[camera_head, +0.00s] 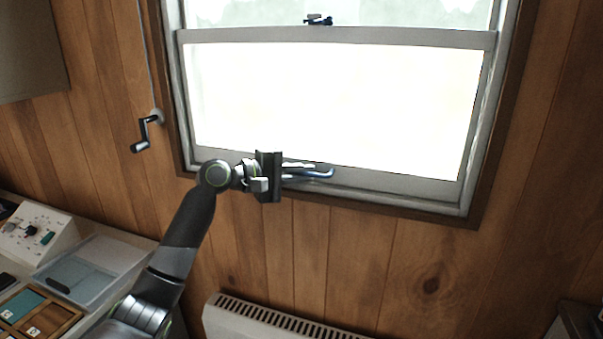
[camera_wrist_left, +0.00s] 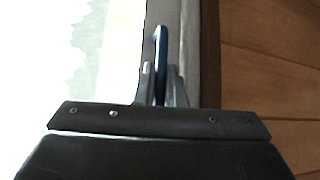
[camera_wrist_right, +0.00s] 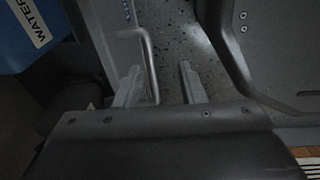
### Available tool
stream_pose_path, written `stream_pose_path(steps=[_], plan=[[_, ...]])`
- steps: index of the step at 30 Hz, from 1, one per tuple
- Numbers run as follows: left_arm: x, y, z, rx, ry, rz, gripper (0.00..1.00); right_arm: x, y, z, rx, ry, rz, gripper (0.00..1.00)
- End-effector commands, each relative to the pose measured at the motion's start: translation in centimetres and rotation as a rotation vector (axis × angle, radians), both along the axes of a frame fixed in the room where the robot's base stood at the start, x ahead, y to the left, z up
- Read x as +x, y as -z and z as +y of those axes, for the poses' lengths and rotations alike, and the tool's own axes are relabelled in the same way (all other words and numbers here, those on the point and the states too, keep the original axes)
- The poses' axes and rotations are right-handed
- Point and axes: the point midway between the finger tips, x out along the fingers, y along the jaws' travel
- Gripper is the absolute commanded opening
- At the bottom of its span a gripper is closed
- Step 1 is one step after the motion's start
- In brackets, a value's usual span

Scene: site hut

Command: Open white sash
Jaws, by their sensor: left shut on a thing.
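The white sash (camera_head: 390,183) is the lower part of the window, in the head view, with a bright pane above its bottom rail. A blue handle (camera_head: 322,173) sits on the bottom rail. My left gripper (camera_head: 303,171) reaches in from the left and is shut on the handle. In the left wrist view the handle (camera_wrist_left: 160,55) stands between the two fingers (camera_wrist_left: 160,88), beside the sash rail. My right gripper (camera_wrist_right: 158,85) shows only in the right wrist view. Its fingers are apart above a speckled floor, with a bent grey bar beside the left finger.
A dark latch (camera_head: 318,20) sits on the meeting rail at the window's top. A crank (camera_head: 147,132) hangs on the wall left of the window. A white heater (camera_head: 265,322) stands below it. A counter with a control box (camera_head: 35,229) and tray (camera_head: 78,277) is at left.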

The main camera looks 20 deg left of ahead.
Motion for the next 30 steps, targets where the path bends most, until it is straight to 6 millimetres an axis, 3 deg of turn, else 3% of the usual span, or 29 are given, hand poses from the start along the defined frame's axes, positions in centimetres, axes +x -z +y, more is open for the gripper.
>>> stream_pose_path(steps=[11,30], plan=[[0.0,-4.7,0.0,-0.001,0.000,-0.006,0.00,0.0,-4.0,0.0,0.000,0.000,-0.003,0.36],[0.0,-17.8,0.0,0.000,-0.001,-0.007,0.00,-0.1,-15.1,0.0,0.000,0.000,0.001,0.36]])
